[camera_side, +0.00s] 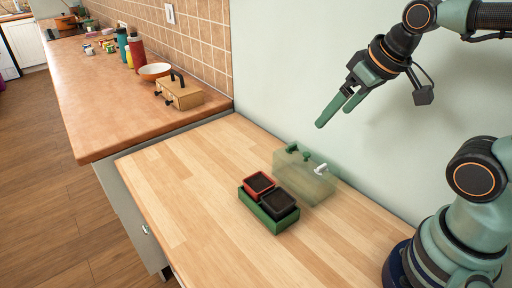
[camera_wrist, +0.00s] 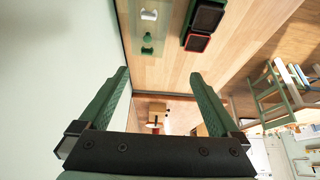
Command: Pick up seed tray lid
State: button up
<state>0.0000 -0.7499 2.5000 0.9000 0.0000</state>
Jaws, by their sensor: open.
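The seed tray lid (camera_side: 310,186) is a see-through, pale green box shape with two green knobs and one white knob on top. It stands on the wooden worktop close to the wall, and also shows at the top of the wrist view (camera_wrist: 166,28). The green seed tray (camera_side: 262,218) sits directly beside it, holding a red-rimmed pot (camera_side: 259,183) and a black pot (camera_side: 279,203). My gripper (camera_side: 334,115) is open and empty, well above the worktop and the lid. Both green fingers (camera_wrist: 158,74) show spread apart in the wrist view.
The pale wall (camera_side: 300,70) runs close behind the lid. The worktop (camera_side: 190,185) left of the tray is bare. A brown counter (camera_side: 110,110) beyond it carries a wooden box (camera_side: 180,94), an orange bowl (camera_side: 155,71) and several bottles.

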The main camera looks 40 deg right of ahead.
jog(key=c, duration=0.4)
jog(key=shift+c, duration=0.2)
jog(key=n+g, duration=0.6)
jog(key=n, duration=0.8)
send_over(308, 153)
notch_tip(308, 153, down, 4)
jog(key=shift+n, duration=0.3)
notch_tip(308, 153, down, 12)
jog(key=shift+f, duration=0.1)
